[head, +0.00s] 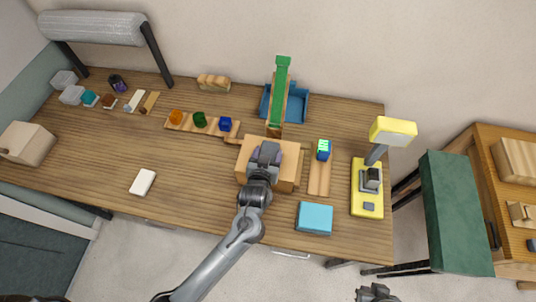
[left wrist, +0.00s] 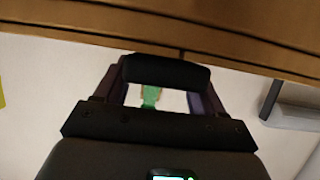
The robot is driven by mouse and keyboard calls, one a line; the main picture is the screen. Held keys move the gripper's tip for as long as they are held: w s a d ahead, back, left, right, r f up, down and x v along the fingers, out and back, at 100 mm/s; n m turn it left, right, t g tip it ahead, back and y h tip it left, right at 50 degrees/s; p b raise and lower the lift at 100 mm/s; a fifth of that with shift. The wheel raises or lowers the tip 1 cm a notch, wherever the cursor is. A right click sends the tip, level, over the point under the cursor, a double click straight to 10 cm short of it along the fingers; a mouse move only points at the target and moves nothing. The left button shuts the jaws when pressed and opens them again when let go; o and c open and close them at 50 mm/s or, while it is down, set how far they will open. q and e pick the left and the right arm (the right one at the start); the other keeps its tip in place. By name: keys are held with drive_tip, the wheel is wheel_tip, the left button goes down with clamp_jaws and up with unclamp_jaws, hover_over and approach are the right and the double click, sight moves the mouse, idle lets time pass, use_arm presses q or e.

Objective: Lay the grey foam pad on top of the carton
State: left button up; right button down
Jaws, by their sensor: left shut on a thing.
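The carton (head: 245,160) is a tan box near the middle front of the table in the head view. My left gripper (head: 265,152) is over its top, with the arm reaching in from the front. In the left wrist view, the left gripper (left wrist: 165,88) is shut on a dark grey block, which I take for the grey foam pad (left wrist: 165,72). A brown surface lies close beyond the pad; whether they touch cannot be told. In the head view the gripper mostly hides the pad. My right gripper (head: 375,293) is at the bottom edge, away from the table; its jaws are unclear.
A green strip (head: 280,85) and a blue tray (head: 298,106) stand behind the carton.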

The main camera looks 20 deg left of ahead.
use_arm(q)
drive_tip(key=shift+f, duration=0.2)
drive_tip(key=o, duration=1)
drive_tip(key=shift+r, duration=0.1)
drive_tip(key=shift+r, duration=0.15)
drive_tip(key=v, duration=1.2)
drive_tip(key=s+a+f+m+g+h, duration=0.1)
drive_tip(key=s+a+f+m+g, duration=0.1)
drive_tip(key=s+g, duration=0.3)
drive_tip(key=s+a+f+m+g+h, duration=0.1)
drive_tip(key=s+a+g, duration=0.3)
drive_tip(key=s, duration=0.8)
drive_tip(key=shift+s+a+f+m+g+h, duration=0.25)
drive_tip(key=shift+a+f+m+g, duration=0.2)
drive_tip(key=shift+a, duration=0.25)
